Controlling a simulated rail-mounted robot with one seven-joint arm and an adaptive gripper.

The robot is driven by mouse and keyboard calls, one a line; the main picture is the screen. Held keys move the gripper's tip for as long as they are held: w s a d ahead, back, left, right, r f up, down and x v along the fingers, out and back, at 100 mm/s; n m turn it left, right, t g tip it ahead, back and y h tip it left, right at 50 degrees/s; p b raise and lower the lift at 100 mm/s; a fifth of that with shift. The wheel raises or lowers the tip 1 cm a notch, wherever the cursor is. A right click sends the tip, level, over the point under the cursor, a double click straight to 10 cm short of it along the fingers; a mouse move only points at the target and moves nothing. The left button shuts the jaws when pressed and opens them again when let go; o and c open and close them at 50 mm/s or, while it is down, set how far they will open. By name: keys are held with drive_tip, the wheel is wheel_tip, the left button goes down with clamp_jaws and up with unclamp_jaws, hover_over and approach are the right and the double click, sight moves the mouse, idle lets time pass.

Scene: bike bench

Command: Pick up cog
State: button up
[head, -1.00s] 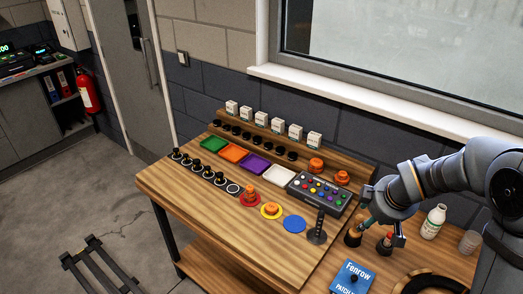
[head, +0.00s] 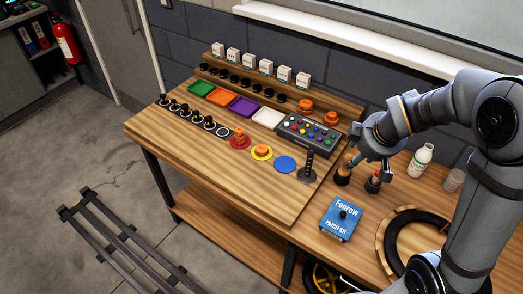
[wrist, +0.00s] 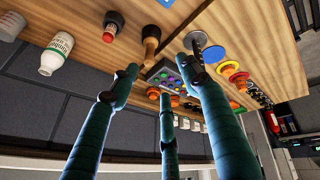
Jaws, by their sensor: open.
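No piece is plainly marked as the cog, and I cannot tell which one it is. Orange stepped pieces stand on a red disc (head: 239,143) and a yellow disc (head: 262,152). Small black knobbed pieces (head: 185,108) stand in a row on the board's left part. My gripper (head: 367,167) is open with nothing between its fingers, right of the button box and above the dark bottles. Its teal fingers spread wide in the wrist view (wrist: 160,68).
A button box (head: 311,133), coloured trays (head: 242,106) and a blue disc (head: 285,164) lie on the wooden board. A black upright post (head: 308,165) stands near my gripper. A white bottle (head: 420,160), a blue patch kit (head: 341,217) and a tyre ring (head: 415,243) are to the right.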

drive_tip(key=shift+o, duration=0.3)
drive_tip(key=o, duration=0.4)
drive_tip(key=shift+c, duration=0.2)
